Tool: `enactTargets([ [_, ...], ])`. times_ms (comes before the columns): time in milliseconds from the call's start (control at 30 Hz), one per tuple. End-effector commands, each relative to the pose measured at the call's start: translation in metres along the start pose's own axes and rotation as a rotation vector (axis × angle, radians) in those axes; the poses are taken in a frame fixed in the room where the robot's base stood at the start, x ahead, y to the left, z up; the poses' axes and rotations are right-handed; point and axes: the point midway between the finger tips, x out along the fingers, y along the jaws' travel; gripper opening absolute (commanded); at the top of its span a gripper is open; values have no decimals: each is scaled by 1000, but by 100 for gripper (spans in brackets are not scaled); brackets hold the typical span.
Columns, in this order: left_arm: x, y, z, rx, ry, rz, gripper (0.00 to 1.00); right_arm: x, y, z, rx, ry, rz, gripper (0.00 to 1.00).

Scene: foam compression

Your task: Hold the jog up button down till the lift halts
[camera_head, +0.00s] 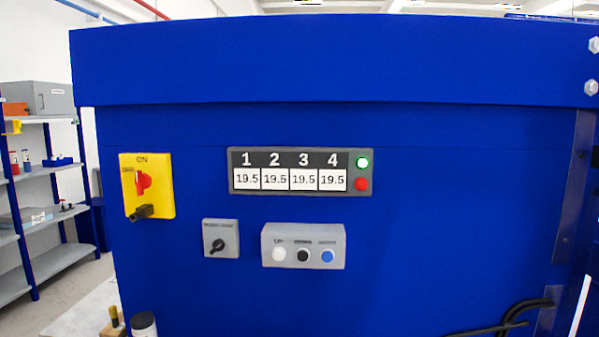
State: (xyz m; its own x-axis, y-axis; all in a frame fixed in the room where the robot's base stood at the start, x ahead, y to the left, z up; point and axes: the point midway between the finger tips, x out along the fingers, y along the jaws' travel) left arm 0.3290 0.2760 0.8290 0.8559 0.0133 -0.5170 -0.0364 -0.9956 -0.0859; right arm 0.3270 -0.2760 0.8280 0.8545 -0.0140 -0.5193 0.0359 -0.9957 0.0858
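A grey button box (303,246) is fixed on the blue machine panel (420,230). It has a white button (279,254) at the left under a label that appears to read UP, a black button (303,255) in the middle and a blue button (327,256) at the right. Above it, a display (290,172) reads 19.5 under each number from 1 to 4. Beside the readings, a green lamp (362,162) looks lit above a red one (361,184). Neither of my grippers is in view, and nothing covers the buttons.
A yellow plate with a red rotary switch (143,183) is at the left. A small grey selector box (220,238) sits left of the buttons. Black cables (510,320) hang at the lower right. A shelf rack (35,200) stands far left. The space before the panel looks clear.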

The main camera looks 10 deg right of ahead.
Motion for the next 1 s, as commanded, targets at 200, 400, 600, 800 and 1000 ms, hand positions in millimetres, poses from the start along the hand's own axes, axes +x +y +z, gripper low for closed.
enactTargets([
  [200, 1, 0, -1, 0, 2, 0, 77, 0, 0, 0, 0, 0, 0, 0],
  [400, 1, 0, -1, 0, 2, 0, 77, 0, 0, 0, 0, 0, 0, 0],
  [600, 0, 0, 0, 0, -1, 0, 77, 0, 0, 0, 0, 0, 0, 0],
  [800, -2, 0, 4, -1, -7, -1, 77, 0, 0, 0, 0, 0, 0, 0],
  [1000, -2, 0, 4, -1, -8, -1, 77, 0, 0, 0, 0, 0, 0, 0],
])
